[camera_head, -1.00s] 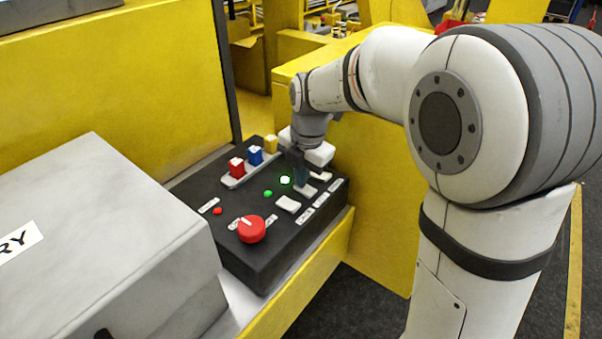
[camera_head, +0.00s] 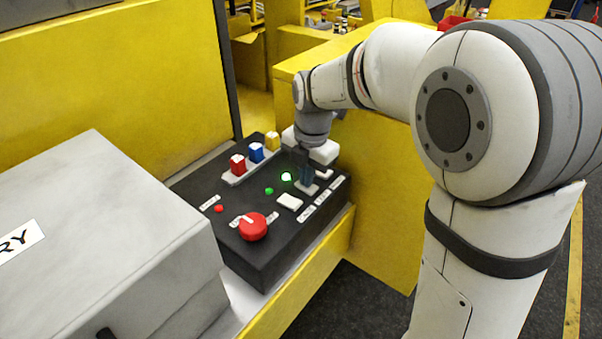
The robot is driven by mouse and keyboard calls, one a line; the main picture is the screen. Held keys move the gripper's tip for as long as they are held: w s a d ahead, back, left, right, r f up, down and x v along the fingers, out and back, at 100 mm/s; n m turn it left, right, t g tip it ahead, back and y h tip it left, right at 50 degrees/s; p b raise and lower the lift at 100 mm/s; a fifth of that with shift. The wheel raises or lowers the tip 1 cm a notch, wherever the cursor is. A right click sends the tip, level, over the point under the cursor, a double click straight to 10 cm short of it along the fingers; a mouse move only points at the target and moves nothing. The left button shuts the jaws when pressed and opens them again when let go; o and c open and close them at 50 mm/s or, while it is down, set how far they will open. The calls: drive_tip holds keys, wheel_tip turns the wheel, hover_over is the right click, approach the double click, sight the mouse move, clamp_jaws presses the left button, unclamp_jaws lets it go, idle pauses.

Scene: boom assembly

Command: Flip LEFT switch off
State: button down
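The dark control panel (camera_head: 290,230) sits on a yellow and white ledge. White rocker-like switches lie along its right part: the nearest one (camera_head: 289,202) is uncovered. Another switch (camera_head: 308,189) is partly hidden under my gripper, and a third (camera_head: 324,174) shows just behind it. My gripper (camera_head: 306,182) points down over the panel with its dark fingertips at or close to the middle switch. I cannot tell whether it touches. The gap between the fingers is not clear. Switch positions are too small to read.
A red knob (camera_head: 253,227) stands at the panel's front. Green lights (camera_head: 287,177) and a red light (camera_head: 219,209) show. A grey box (camera_head: 110,240) flanks the panel on the left.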

sight(315, 190)
drive_tip(key=shift+s+d, duration=0.2)
drive_tip(key=shift+r, duration=0.1)
drive_tip(key=shift+r, duration=0.2)
wheel_tip(315, 190, up, 14)
drive_tip(key=s+d, duration=0.1)
drive_tip(key=shift+d+f+p, duration=0.2)
drive_tip(key=shift+f+p, duration=0.05)
drive_tip(key=shift+p, duration=0.15)
